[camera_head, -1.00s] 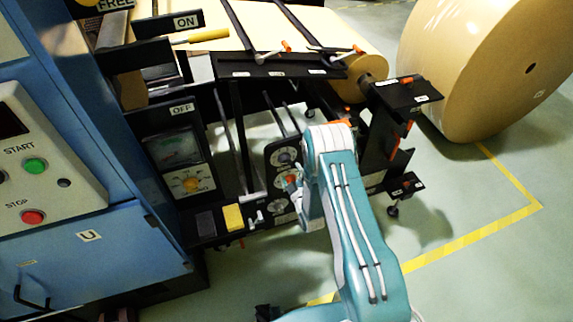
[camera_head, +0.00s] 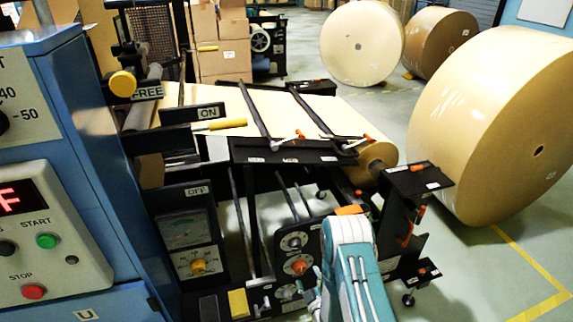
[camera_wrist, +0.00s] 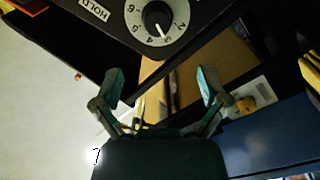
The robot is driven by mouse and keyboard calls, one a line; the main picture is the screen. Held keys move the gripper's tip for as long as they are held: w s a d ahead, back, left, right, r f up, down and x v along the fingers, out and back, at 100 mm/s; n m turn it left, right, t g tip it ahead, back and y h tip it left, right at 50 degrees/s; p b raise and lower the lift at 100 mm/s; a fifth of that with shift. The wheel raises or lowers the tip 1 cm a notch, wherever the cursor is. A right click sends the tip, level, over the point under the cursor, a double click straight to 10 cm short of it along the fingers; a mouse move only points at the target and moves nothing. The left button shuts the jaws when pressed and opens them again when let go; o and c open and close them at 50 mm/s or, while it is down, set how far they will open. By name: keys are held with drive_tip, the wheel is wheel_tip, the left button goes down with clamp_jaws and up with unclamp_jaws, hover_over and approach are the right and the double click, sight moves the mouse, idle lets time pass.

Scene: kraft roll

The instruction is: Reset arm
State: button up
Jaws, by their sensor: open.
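My gripper (camera_wrist: 160,88) is open and empty in the wrist view, its two teal fingers spread wide. Just beyond the fingertips is a black panel with a round numbered dial (camera_wrist: 157,20) and a black knob; the word HOLD is beside it. I cannot tell whether a finger touches the panel. In the head view my teal and white arm rises at bottom centre beside the dial panel (camera_head: 296,243), which carries an orange knob (camera_head: 299,266). The gripper itself is mostly hidden or cut off there.
A blue cabinet (camera_head: 95,160) with START and STOP buttons stands at left. The black machine frame (camera_head: 285,152) with levers and a kraft roll (camera_head: 375,162) is close behind my arm. A large kraft roll (camera_head: 480,130) stands at right. Floor at lower right is clear.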

drive_tip(key=w+d+r+m+g+h, duration=0.1)
drive_tip(key=w+r+m+g, duration=0.15)
drive_tip(key=r, duration=0.75)
drive_tip(key=w+d+r+m+g+h, duration=0.1)
drive_tip(key=w+r, duration=0.3)
drive_tip(key=r, duration=0.5)
drive_tip(key=s+d+r+m+g+h, duration=0.25)
drive_tip(key=s+r, duration=0.55)
drive_tip(key=r, duration=0.5)
drive_tip(key=s+r+m+g, duration=0.2)
drive_tip(key=s+r+g, duration=0.1)
drive_tip(key=s, duration=1)
drive_tip(key=s+r+m+g, duration=0.3)
drive_tip(key=s+r, duration=0.2)
drive_tip(key=s, duration=0.9)
drive_tip(key=shift+a+r+y, duration=0.3)
drive_tip(key=shift+r+y, duration=0.05)
drive_tip(key=shift+r, duration=0.05)
